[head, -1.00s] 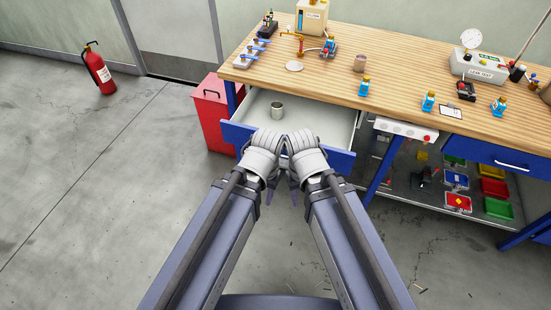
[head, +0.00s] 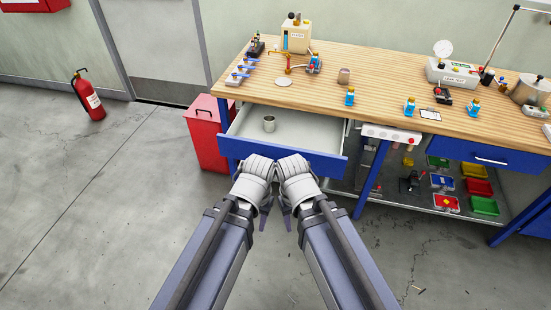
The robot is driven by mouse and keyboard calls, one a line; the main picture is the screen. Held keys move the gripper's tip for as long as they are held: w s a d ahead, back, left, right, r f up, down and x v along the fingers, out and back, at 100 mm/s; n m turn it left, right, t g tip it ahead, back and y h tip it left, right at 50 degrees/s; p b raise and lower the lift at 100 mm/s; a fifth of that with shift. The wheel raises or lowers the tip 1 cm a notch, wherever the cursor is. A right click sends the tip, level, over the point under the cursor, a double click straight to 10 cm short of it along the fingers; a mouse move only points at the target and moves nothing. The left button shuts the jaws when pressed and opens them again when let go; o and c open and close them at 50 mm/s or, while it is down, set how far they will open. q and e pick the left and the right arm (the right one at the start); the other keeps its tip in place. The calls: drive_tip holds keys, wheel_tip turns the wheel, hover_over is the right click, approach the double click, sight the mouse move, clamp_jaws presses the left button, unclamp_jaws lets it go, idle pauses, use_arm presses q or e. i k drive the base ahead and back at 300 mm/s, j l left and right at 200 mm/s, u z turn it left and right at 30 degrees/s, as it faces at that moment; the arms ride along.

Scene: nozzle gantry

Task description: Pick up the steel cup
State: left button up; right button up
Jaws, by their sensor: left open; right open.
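My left gripper (head: 263,216) and my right gripper (head: 287,211) are side by side in front of the drawer's blue front, close together and pointing down. Both are open and empty, apart from the cup. My wrists partly hide their fingers.
The wooden bench top (head: 390,103) carries small bottles, a gauge box (head: 453,72) and a steel pot (head: 531,90). A red cabinet (head: 208,135) stands left of the drawer. A lower shelf holds coloured bins. The floor in front is clear.

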sight(270, 119)
drive_tip(key=i+l+z, duration=0.1)
drive_tip(key=i+l, duration=0.25)
drive_tip(key=i+l+z, duration=0.15)
drive_tip(key=i+l, duration=0.15)
drive_tip(key=i, duration=0.25)
drive_tip(key=i+l+z, duration=0.1)
drive_tip(key=i+l, duration=0.15)
drive_tip(key=i, duration=0.2)
